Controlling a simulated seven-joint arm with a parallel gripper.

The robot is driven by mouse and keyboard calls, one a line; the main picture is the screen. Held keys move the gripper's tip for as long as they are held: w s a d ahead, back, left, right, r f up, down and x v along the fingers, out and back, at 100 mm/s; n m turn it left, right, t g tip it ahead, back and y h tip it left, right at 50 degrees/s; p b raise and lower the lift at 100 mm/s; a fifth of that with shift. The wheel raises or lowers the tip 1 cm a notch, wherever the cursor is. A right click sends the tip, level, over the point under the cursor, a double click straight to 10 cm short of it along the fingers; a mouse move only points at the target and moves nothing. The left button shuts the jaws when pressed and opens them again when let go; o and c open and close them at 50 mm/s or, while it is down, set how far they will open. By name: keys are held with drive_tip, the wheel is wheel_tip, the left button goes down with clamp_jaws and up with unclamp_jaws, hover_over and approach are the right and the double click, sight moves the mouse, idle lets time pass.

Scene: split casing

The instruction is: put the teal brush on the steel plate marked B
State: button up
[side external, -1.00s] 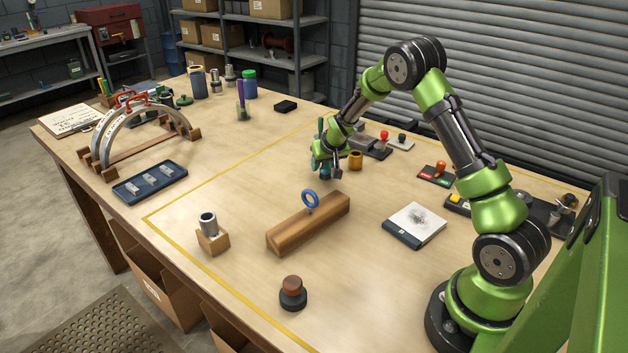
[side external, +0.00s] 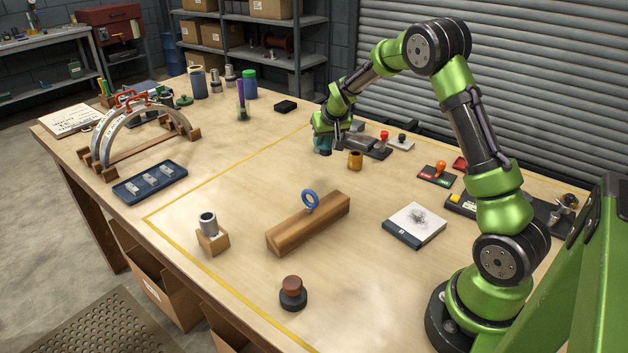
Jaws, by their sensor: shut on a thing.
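My gripper (side external: 325,147) is at the back middle of the marked work area, left of a small group of flat grey pieces. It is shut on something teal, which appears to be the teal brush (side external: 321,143). The fingers and wrist hide most of it, so its tilt and whether its lower end touches the table cannot be told. A dark grey flat piece (side external: 376,152) lies just right of the gripper, partly behind it. No letter B can be read, so I cannot tell which piece is the steel plate marked B.
A brass cup (side external: 355,160) stands close to the gripper, front right. Red-knobbed (side external: 384,136) and black-knobbed (side external: 402,139) stamps stand further right.

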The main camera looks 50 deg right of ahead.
drive_tip(key=a+r+n, duration=0.1)
drive_tip(key=a+r, duration=0.1)
drive_tip(key=a, duration=0.2)
drive_tip(key=m+g+h, duration=0.2)
drive_tip(key=m+g, duration=0.6)
drive_tip(key=m, duration=0.9)
hover_over(421, 206)
drive_tip(key=w+a, duration=0.1)
drive_tip(key=a, duration=0.2)
drive_tip(key=f, duration=0.1)
drive_tip(key=shift+w+d+f, duration=0.1)
drive_tip(key=shift+w+f, duration=0.05)
drive_tip(key=shift+f, duration=3.45)
drive_tip(key=shift+f, duration=0.1)
drive_tip(key=o, duration=1.1)
